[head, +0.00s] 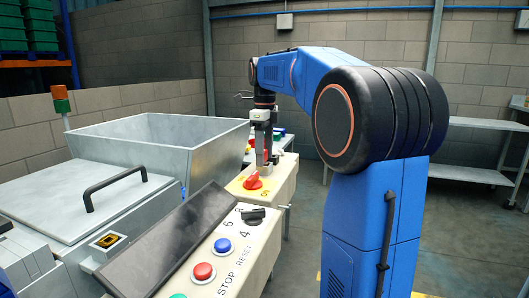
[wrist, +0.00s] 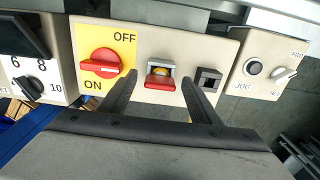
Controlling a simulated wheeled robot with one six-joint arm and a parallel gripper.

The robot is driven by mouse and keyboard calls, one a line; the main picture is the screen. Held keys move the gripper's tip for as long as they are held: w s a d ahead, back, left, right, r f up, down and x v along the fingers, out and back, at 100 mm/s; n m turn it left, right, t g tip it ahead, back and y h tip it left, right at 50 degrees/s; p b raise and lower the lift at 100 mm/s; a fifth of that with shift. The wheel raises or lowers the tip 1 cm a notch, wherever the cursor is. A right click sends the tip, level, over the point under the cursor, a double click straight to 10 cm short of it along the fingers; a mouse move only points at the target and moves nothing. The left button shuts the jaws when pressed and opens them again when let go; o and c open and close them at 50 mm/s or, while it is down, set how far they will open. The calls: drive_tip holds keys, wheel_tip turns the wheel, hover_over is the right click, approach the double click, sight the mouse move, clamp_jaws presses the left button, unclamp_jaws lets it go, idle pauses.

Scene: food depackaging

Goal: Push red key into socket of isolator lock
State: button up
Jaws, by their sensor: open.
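The red key (wrist: 160,84) shows in the wrist view on the front of a beige box. I cannot tell which fitting is the isolator lock's socket. My gripper (wrist: 159,79) is open, its two fingers apart to the left and right of the key. I cannot see them touching it. In the head view my gripper (head: 263,158) points down over the box beyond the red rotary switch.
The red rotary switch (wrist: 100,64) on a yellow OFF/ON plate is close to the left finger. A steel hopper (head: 165,130) stands left of the arm in the head view.

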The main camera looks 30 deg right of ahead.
drive_tip(key=shift+r, duration=0.1)
wheel_tip(320, 180, up, 17)
idle(0.6)
drive_tip(key=shift+r, duration=0.1)
idle(0.4)
